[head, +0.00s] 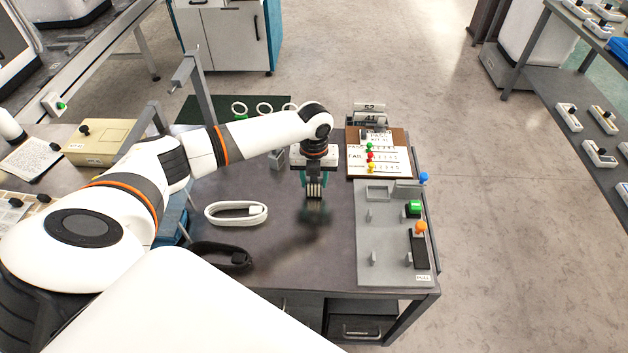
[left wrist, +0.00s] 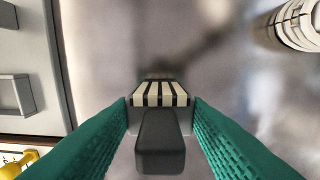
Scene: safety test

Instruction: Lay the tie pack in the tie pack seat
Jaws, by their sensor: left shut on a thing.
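My left gripper (head: 314,181) is shut on the tie pack (head: 314,193), a small dark block with a cream-and-black striped part. In the left wrist view, the teal fingers of my left gripper (left wrist: 160,112) press on both sides of the tie pack (left wrist: 160,95). It is held above the dark table, left of the grey fixture board (head: 390,240). The board has a framed rectangular pocket (head: 379,192) near its far left, which looks like the tie pack seat, though I cannot read a label there. My right gripper is not in view.
A white coiled cable (head: 236,212) and a black coiled cable (head: 222,254) lie left of the gripper. Table between is clear.

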